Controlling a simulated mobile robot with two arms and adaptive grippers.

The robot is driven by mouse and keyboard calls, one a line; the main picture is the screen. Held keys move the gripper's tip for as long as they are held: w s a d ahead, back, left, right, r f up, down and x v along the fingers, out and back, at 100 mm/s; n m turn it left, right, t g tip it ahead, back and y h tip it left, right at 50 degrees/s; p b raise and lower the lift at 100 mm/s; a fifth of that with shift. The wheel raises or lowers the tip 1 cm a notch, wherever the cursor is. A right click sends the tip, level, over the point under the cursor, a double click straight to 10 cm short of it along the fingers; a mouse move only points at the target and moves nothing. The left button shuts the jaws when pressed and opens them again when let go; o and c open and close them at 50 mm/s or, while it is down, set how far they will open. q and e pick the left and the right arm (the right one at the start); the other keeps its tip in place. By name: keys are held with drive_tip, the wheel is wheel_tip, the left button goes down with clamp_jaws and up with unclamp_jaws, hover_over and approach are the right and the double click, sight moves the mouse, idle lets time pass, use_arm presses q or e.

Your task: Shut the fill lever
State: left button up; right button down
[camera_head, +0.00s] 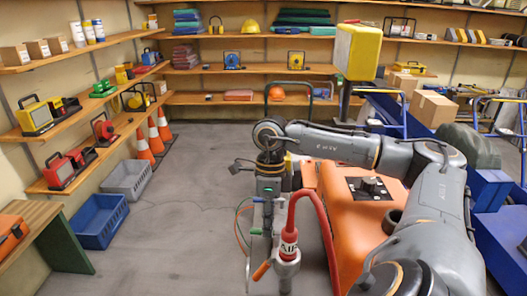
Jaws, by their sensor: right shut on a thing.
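The fill lever (262,270) has an orange grip and sticks out down and to the left from a grey metal fitting (287,268) low in the middle of the head view. A red hose labelled "AIR" (289,240) comes down into the top of that fitting. My right gripper (262,255) points down from above, and its fingers are shut on the fill lever. Its fingertips are small and partly merge with the fitting, so the exact contact is hard to see. My left gripper is not in view.
The orange machine body (345,225) stands just right of the fitting, under my right arm. A blue crate (100,220) and a grey crate (128,180) lie on the floor at left, near traffic cones (155,137). The grey floor between is clear.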

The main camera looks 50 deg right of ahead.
drive_tip(key=shift+a+n, duration=0.15)
drive_tip(key=shift+n, duration=0.45)
drive_tip(key=c, duration=1.3)
unclamp_jaws()
drive_tip(key=shift+s, duration=0.1)
drive_tip(key=shift+c, duration=0.2)
drive_tip(key=shift+r, duration=0.1)
wheel_tip(320, 180, up, 11)
drive_tip(key=w+d, duration=0.1)
drive_tip(key=shift+w+d+r, duration=0.2)
drive_tip(key=shift+w+d, duration=0.05)
drive_tip(key=shift+d, duration=0.15)
drive_tip(key=shift+r, duration=0.1)
